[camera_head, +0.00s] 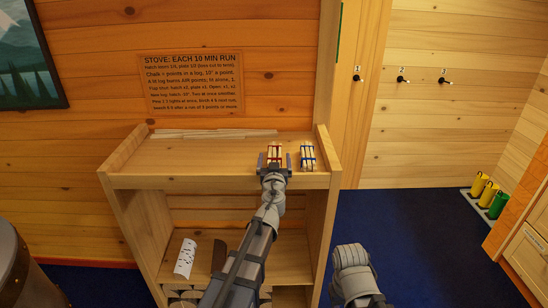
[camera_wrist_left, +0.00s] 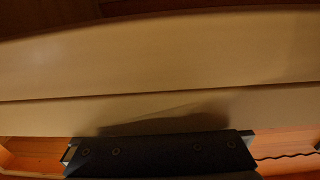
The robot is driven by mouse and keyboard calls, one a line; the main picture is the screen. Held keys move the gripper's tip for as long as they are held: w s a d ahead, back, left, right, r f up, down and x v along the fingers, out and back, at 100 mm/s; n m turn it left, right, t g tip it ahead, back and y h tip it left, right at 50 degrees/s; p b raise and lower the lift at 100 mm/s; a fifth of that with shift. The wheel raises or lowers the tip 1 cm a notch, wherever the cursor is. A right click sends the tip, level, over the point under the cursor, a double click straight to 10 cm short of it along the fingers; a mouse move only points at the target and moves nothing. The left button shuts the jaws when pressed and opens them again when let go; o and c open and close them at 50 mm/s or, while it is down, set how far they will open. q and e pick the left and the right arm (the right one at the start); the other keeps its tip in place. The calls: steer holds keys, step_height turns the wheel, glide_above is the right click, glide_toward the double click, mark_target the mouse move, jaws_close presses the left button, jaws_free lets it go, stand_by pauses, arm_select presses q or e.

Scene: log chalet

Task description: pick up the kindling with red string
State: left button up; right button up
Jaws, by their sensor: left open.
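The kindling with red string (camera_head: 275,152) is a small bundle of pale sticks on the right part of the wooden shelf top. My left gripper (camera_head: 275,164) is open at the bundle, with one finger on each side of it, and hides its lower part. I cannot tell whether the fingers touch it. The left wrist view shows pale wooden surfaces very close, with a dark gripper part (camera_wrist_left: 160,153) across the bottom; no string shows there. My right gripper is not in view.
Long thin sticks (camera_head: 215,134) lie at the back of the shelf top (camera_head: 200,156), which has raised sides. Logs (camera_head: 188,292) and a speckled white item (camera_head: 185,258) sit below.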

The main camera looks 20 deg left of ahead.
arm_select(q)
steer(key=shift+s, duration=0.1)
steer(key=c, duration=1.5)
